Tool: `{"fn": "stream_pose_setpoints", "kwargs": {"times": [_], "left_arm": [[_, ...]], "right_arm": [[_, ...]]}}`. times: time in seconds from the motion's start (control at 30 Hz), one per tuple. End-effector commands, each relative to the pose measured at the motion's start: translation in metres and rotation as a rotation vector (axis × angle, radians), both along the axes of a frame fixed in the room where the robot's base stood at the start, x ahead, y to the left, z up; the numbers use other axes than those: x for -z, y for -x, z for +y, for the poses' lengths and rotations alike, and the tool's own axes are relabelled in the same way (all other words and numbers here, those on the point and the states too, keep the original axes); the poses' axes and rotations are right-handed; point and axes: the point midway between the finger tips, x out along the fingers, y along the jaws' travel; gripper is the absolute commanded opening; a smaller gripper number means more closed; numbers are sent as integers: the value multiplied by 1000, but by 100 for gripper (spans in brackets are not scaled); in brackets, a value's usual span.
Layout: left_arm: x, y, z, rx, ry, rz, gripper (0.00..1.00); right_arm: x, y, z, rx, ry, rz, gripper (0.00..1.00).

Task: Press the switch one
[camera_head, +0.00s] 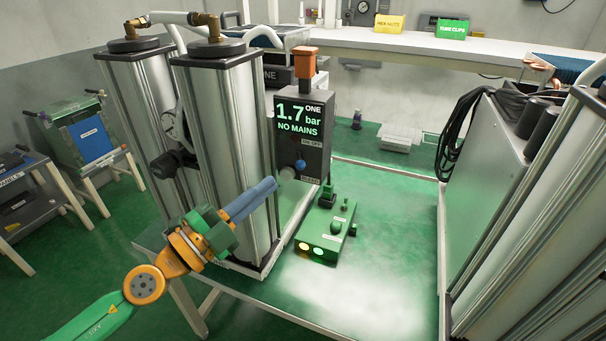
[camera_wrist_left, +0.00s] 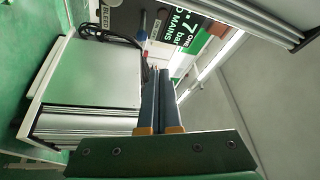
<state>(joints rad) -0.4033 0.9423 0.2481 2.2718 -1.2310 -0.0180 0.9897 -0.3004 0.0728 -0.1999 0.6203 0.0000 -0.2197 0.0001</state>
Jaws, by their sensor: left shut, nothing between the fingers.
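The dark control box marked ONE (camera_head: 304,125) stands beside the silver columns, its display reading 1.7 bar and NO MAINS. Below the display are an ON OFF label (camera_head: 312,144), a blue knob (camera_head: 300,165) and a BLEED label (camera_head: 310,180). I cannot make out the switch itself clearly. My left gripper (camera_head: 274,184) is shut and empty, its blue-grey fingertips just left of a grey round part (camera_head: 287,174) on the box front; contact cannot be told. My right gripper is not in view.
Two silver columns (camera_head: 225,150) stand close behind my left gripper. A green box with lit lamps (camera_head: 326,230) sits on the green table (camera_head: 375,270). More columns and a grey cabinet (camera_head: 500,150) stand at right. The table's front middle is clear.

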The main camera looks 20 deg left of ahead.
Motion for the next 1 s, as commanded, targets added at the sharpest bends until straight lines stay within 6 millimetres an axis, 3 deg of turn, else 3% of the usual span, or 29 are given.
{"fn": "stream_pose_setpoints", "kwargs": {"times": [0.1, 0.2, 0.57, 0.77, 1.0], "left_arm": [[6, 2, -16, 96, -163, 33, 0], [10, 2, -20, 121, -214, 52, 0], [7, -1, -21, 118, -212, 52, 0], [-1, -24, -35, 118, -210, 47, 0], [0, -67, -63, 120, -208, 48, 0]], "right_arm": [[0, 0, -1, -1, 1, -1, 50], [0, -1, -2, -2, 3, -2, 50], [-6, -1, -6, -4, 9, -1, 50], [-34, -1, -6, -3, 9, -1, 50], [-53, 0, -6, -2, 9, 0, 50]]}}
